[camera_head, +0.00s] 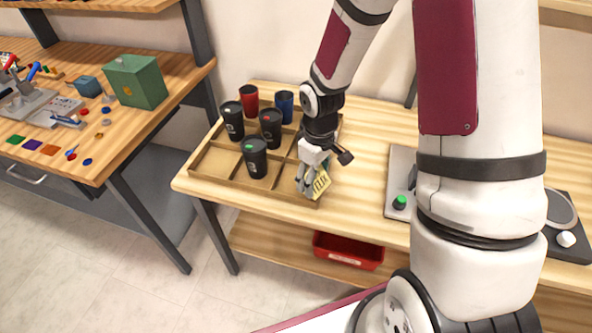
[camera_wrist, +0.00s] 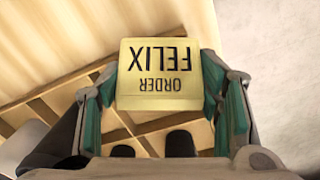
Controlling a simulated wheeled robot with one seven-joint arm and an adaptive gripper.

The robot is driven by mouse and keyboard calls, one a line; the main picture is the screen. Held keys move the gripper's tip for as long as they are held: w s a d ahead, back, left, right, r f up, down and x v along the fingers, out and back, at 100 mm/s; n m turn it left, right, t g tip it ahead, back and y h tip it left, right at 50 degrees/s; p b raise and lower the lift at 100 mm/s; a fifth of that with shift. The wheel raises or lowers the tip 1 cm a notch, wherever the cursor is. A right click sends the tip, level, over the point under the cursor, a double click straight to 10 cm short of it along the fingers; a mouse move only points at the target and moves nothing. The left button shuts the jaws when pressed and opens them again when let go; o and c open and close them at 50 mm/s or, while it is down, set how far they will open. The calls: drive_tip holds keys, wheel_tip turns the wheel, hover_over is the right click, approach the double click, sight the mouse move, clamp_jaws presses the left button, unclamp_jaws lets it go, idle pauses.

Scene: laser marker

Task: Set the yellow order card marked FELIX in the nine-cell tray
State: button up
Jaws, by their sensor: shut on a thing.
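The yellow order card (camera_wrist: 158,78) reads ORDER FELIX, upside down in the wrist view. My gripper (camera_wrist: 160,92) is shut on the card by its two sides. In the head view the card (camera_head: 321,183) is tilted and held by my gripper (camera_head: 312,178) at the front right of the nine-cell tray (camera_head: 231,184). It appears to be above the tray's front right corner; whether it touches the tray cannot be told. The tray is wooden and sits on the table's left part. Part of its right side is hidden by my arm.
Several cups stand in tray cells, including a red cup (camera_head: 249,100), a blue cup (camera_head: 284,106) and a black cup with a green mark (camera_head: 255,157). A grey device (camera_head: 400,180) stands to the right. A red bin (camera_head: 348,250) is on the lower shelf.

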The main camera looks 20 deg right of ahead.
drive_tip(key=w, duration=0.2)
drive_tip(key=w+a, duration=0.1)
drive_tip(key=w, duration=0.1)
drive_tip(key=w+a, duration=0.1)
drive_tip(key=w, duration=0.1)
drive_tip(key=shift+a+f, duration=0.25)
drive_tip(key=shift+f, duration=1.8)
drive_tip(key=shift+f, duration=0.1)
drive_tip(key=o, duration=0.9)
